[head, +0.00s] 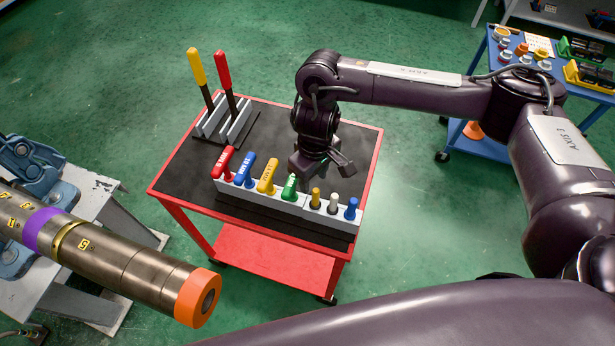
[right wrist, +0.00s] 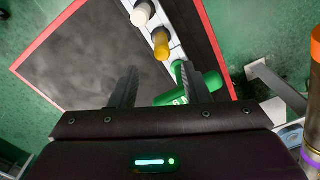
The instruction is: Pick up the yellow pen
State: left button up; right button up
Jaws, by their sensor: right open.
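The yellow pen (head: 316,197) stands upright in the pale rack (head: 258,198) on the red cart, between the green T-handled tool (head: 290,184) and the white pen (head: 333,203). My right gripper (head: 322,170) is open and empty above the right half of the rack. In the right wrist view the yellow pen (right wrist: 161,43) shows beyond the open fingertips (right wrist: 160,70), apart from them. The green tool (right wrist: 168,97) shows between the fingers there, though I cannot tell its height below them. My left gripper is out of view.
A blue pen (head: 351,208) stands at the rack's right end; red, blue and yellow T-handled tools (head: 268,176) fill its left part. Two long-handled tools (head: 210,80) stand at the cart's back left. A large pipe (head: 130,262) lies at left. The cart's black top (head: 187,165) has bare room.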

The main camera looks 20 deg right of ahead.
aim_at(316, 190)
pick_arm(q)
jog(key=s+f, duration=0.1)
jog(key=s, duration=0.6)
pick_arm(e)
jog(key=s+f, duration=0.2)
jog(key=shift+d+f+b, duration=0.15)
jog(key=shift+f+b, duration=0.15)
jog(key=shift+b, duration=0.1)
jog(key=f, duration=0.3)
jog(key=shift+w+b, duration=0.25)
jog(key=shift+b, duration=0.05)
jog(key=shift+w+f, duration=0.1)
jog(key=shift+f, duration=0.55)
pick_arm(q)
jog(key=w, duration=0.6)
pick_arm(e)
jog(key=shift+c, duration=2.5)
jog(key=shift+r, duration=0.1)
jog(key=c, duration=0.4)
jog(key=shift+r, duration=0.6)
notch_tip(316, 190, up, 8)
jog(key=p, duration=0.2)
jog(key=shift+w+p, duration=0.1)
jog(key=shift+p, duration=0.25)
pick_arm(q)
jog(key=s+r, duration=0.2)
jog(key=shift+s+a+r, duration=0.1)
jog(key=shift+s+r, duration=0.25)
pick_arm(e)
notch_tip(316, 190, up, 11)
